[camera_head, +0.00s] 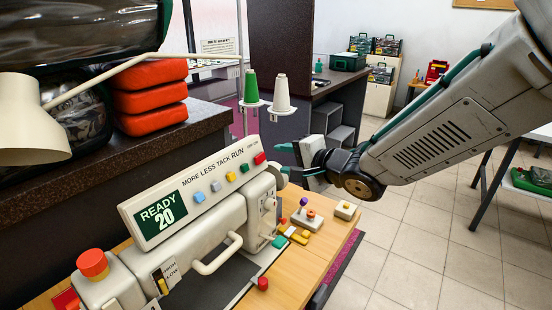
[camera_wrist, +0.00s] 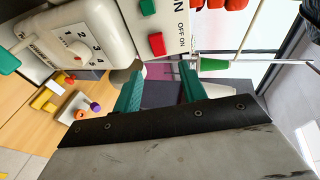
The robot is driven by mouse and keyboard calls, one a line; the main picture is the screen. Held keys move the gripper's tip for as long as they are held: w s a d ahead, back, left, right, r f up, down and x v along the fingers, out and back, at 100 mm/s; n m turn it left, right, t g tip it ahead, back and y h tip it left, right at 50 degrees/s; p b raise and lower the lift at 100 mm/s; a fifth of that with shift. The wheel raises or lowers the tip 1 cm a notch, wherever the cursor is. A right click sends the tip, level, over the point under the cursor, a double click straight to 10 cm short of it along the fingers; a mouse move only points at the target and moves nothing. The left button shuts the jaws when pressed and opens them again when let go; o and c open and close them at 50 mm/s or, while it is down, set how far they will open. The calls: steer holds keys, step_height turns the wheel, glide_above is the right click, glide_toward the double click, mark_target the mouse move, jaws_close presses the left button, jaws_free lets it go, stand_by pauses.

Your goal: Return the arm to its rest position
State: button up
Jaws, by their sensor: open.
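My gripper (camera_head: 287,161) is at the end of the arm, which reaches in from the right in the head view. Its green fingers (camera_wrist: 160,88) stand apart in the wrist view with nothing between them. It hangs in the air by the right end of a cream sewing machine (camera_head: 204,193), just past the red button. Whether it touches the machine I cannot tell. The machine's panel reads "READY 20". In the wrist view the machine's dial and ON/OFF buttons (camera_wrist: 148,20) are close to the fingers.
The machine stands on a wooden table (camera_head: 318,255) with small coloured parts (camera_head: 296,233). Green and white thread cones (camera_head: 281,92) stand behind the gripper. A dark counter (camera_head: 85,185) at left holds red folded bundles (camera_head: 150,95) and black bags. Tiled floor (camera_head: 415,245) at right is open.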

steer(key=shift+s+d+r, duration=0.15)
steer(key=shift+s+d, duration=0.3)
steer(key=shift+s, duration=0.1)
steer(key=s+d+f+n+g+h, duration=0.2)
steer(key=s+d+f+n+h, duration=0.1)
steer(key=d+h, duration=0.3)
steer(key=s+d+f+n+g+h, duration=0.2)
steer(key=s+d+f+n+h, duration=0.15)
steer(key=d, duration=0.55)
steer(key=s+d+r+n+g, duration=0.1)
steer(key=s+d+r+g, duration=0.1)
steer(key=s, duration=0.5)
steer(key=s+d+r+g, duration=0.1)
steer(key=s+d+r, duration=0.1)
steer(key=s, duration=0.6)
steer(key=s+d+r+n+g, duration=0.1)
steer(key=s+d+r+g, duration=0.1)
steer(key=s, duration=0.5)
steer(key=shift+s+r+n+g, duration=0.25)
steer(key=shift+r+n+g, duration=0.1)
steer(key=shift+r, duration=0.5)
